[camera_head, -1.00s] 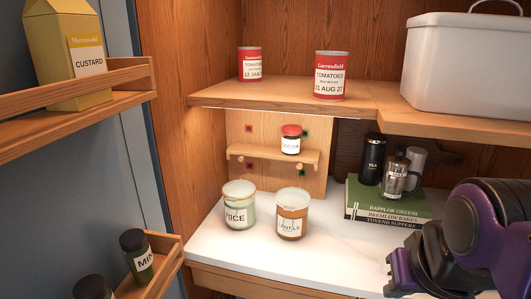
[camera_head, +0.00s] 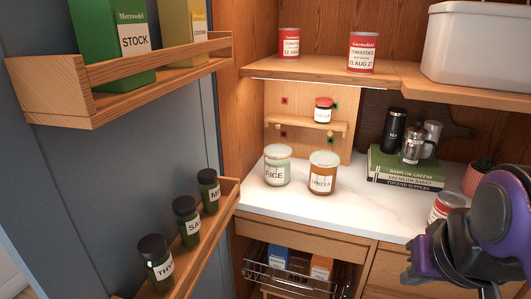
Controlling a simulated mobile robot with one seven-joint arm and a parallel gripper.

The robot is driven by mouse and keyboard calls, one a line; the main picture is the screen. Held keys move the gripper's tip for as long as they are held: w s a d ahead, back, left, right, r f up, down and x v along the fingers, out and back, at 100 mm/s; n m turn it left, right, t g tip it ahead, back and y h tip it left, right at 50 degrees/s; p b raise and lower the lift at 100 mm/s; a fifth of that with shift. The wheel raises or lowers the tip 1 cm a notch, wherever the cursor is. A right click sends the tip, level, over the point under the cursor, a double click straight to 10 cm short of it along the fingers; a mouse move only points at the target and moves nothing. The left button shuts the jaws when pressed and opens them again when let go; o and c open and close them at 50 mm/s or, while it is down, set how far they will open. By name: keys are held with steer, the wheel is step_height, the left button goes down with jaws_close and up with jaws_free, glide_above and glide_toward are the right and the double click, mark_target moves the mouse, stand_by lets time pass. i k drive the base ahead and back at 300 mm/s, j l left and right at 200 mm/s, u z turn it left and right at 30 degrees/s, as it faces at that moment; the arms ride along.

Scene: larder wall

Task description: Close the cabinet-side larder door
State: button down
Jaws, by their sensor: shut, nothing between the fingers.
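The larder door (camera_head: 60,165) is the blue-grey panel on the left, standing open. It carries an upper wooden rack (camera_head: 150,85) and a lower wooden rack (camera_head: 205,245). The upper rack holds a green stock carton (camera_head: 130,45) and a yellow custard carton (camera_head: 185,35). The lower rack holds three dark spice jars, one of them labelled SA (camera_head: 187,222). My gripper (camera_head: 415,270), dark and purple, is at the lower right, well apart from the door. It is shut and empty.
The white counter (camera_head: 335,205) holds a rice jar (camera_head: 277,167), a lentil jar (camera_head: 323,175) and stacked books (camera_head: 405,168). Tins (camera_head: 362,52) and a white bin (camera_head: 478,45) stand on the shelf above. A wire basket (camera_head: 295,275) sits under the counter.

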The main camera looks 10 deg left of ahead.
mark_target(85, 175)
steer(key=k+j, duration=0.45)
steer(key=k, duration=0.15)
steer(key=k+j+z, duration=0.1)
steer(key=k+j, duration=0.4)
steer(key=j, duration=0.2)
steer(key=k+j, duration=0.1)
steer(key=j, duration=0.3)
steer(key=k+j, duration=0.1)
steer(key=j, duration=0.25)
steer(key=k+j+z, duration=0.1)
steer(key=j, duration=0.3)
steer(key=k+j, duration=0.15)
steer(key=j, duration=0.2)
steer(key=j+u, duration=0.15)
steer(key=j, duration=0.15)
steer(key=k+j+u, duration=0.1)
steer(key=j, duration=0.15)
steer(key=k+j+u, duration=0.1)
steer(key=j, duration=0.15)
steer(key=i+l+z, duration=0.2)
steer(key=l, duration=0.2)
steer(key=i+l+z, duration=0.2)
steer(key=l, duration=0.15)
